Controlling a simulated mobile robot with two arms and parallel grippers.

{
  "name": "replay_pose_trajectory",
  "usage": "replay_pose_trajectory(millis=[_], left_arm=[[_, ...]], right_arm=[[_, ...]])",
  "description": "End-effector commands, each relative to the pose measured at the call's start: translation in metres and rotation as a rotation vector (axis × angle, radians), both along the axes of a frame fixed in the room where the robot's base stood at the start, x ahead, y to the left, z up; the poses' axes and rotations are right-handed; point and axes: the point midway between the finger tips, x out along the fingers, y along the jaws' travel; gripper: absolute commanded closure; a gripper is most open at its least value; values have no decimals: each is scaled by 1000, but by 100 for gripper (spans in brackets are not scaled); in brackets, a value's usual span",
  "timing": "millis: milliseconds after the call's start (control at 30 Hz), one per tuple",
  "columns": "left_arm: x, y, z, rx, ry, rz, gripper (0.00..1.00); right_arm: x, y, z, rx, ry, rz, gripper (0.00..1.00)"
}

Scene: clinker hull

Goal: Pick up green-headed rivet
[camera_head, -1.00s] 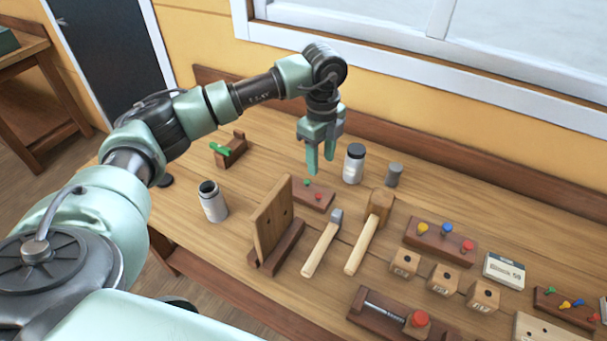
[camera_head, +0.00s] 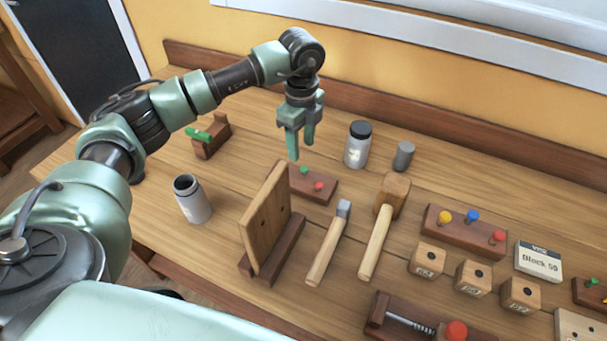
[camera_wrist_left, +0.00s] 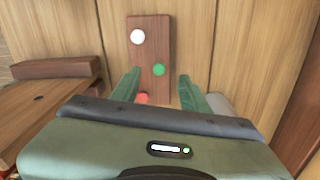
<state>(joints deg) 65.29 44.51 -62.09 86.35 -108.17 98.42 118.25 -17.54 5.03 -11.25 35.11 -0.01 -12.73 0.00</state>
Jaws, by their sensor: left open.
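The green-headed rivet (camera_head: 304,171) stands in a small dark wooden block (camera_head: 325,193) behind the upright plank, beside a red-headed rivet (camera_head: 319,186). In the left wrist view the green head (camera_wrist_left: 159,69) lies ahead, between the lines of the two fingers, with a white head (camera_wrist_left: 138,36) farther off and a red head (camera_wrist_left: 142,98) partly hidden by the gripper body. My left gripper (camera_head: 300,148) is open and empty, pointing down above the block's far side, apart from the rivet. My right gripper is out of view.
A wooden plank (camera_head: 265,215) stands upright in front of the block. A dark-capped jar (camera_head: 357,150) and grey cylinder (camera_head: 403,156) stand right of the gripper. A hammer (camera_head: 328,245) and mallet (camera_head: 378,240) lie nearby. Another jar (camera_head: 193,202) stands left.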

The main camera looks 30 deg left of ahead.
Motion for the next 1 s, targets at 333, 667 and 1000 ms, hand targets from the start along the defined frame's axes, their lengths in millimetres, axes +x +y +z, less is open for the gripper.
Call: replay_pose_trajectory(millis=[333,667,1000], left_arm=[[-1,-5,-39,1,6,0,55],[0,-6,-71,0,0,-1,55],[0,-6,-71,0,0,-1,100]], right_arm=[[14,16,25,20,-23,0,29],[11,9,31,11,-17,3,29],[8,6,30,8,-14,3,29]])
